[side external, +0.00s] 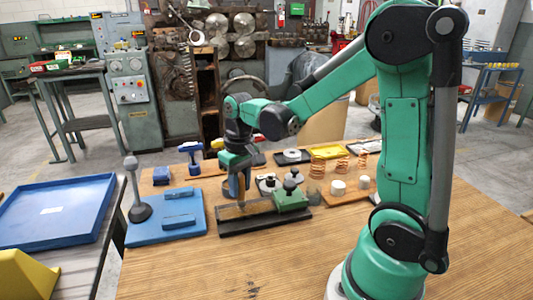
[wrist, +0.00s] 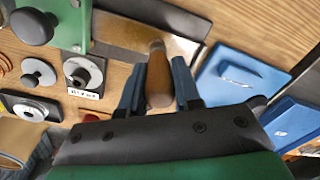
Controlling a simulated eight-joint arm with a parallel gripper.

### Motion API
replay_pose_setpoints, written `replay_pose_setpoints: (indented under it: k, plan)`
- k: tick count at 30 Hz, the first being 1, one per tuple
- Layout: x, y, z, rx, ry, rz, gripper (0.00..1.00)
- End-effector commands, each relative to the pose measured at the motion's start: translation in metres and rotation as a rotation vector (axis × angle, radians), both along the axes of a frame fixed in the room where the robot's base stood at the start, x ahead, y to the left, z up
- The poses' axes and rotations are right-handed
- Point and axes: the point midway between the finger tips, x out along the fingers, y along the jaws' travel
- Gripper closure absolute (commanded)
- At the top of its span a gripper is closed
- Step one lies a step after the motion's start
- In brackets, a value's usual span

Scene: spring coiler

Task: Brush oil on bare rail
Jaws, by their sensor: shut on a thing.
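My gripper (side external: 235,180) is shut on a brush with a brown wooden handle (wrist: 159,78). The handle stands between the two blue fingers in the wrist view. In the side view the brush (side external: 241,194) points down, with its tip at or just above the rail (side external: 262,207); I cannot tell if it touches. The rail has a brownish top on a dark base and also shows in the wrist view (wrist: 124,36). A green block (side external: 290,200) with dark knobs sits at the rail's right end in the side view; it also shows in the wrist view (wrist: 67,18).
Coil springs (side external: 318,166) and white cylinders (side external: 338,187) stand behind right. The front tabletop (side external: 220,270) is clear.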

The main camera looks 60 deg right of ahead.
Motion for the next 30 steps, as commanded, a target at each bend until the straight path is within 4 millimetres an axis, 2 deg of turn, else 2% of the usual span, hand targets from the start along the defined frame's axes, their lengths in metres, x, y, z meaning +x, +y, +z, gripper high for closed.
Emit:
replay_pose_setpoints:
  k: [30]
  plan:
    - [-0.030,-0.032,-0.002,-0.002,0.003,-0.003,1.00]
